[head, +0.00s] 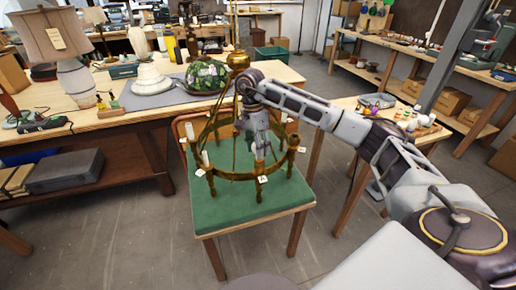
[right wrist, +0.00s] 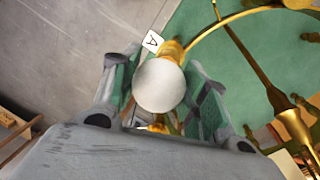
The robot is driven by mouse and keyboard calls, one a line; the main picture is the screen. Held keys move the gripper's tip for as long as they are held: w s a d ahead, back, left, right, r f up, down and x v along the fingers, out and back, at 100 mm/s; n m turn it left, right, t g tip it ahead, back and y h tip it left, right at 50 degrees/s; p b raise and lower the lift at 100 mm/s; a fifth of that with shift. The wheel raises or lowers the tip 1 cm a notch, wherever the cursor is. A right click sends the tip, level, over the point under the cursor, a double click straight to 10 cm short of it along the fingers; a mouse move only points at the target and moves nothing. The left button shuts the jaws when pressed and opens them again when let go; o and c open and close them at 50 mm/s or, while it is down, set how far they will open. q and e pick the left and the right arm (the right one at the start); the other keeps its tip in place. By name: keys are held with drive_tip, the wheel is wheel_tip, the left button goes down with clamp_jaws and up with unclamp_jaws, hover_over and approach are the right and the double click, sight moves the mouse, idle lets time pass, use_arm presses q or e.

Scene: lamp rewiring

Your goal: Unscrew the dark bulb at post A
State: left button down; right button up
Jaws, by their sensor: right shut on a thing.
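A brass ring-shaped lamp frame (head: 237,176) with several posts stands on a green-topped table (head: 215,217). A white tag marked A (head: 262,179) is at its front post, and the tag also shows in the right wrist view (right wrist: 152,42). The round, greyish-white bulb (right wrist: 160,86) at this post sits between my right gripper's two fingers. My right gripper (head: 260,151) reaches down from above and is shut on this bulb. The bulb hides most of its socket in the right wrist view. My left gripper is not in view.
A tall brass stem with a ball (head: 238,61) rises behind the ring. Other posts carry white candle-like sleeves (head: 205,157). A workbench (head: 120,118) behind holds a table lamp (head: 66,52) and a green patterned shade (head: 206,76). A side table stands at right.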

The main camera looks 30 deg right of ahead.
drive_tip(key=o, duration=1)
drive_tip(key=shift+m, duration=0.3)
drive_tip(key=m+p, duration=0.1)
drive_tip(key=m, duration=0.2)
drive_tip(key=shift+w+y, duration=0.1)
drive_tip(key=shift+y, duration=0.3)
drive_tip(key=shift+d+m+y+p, duration=0.1)
drive_tip(key=shift+m+y+p, duration=0.25)
drive_tip(key=shift+m, duration=1.65)
drive_tip(key=shift+m, duration=0.4)
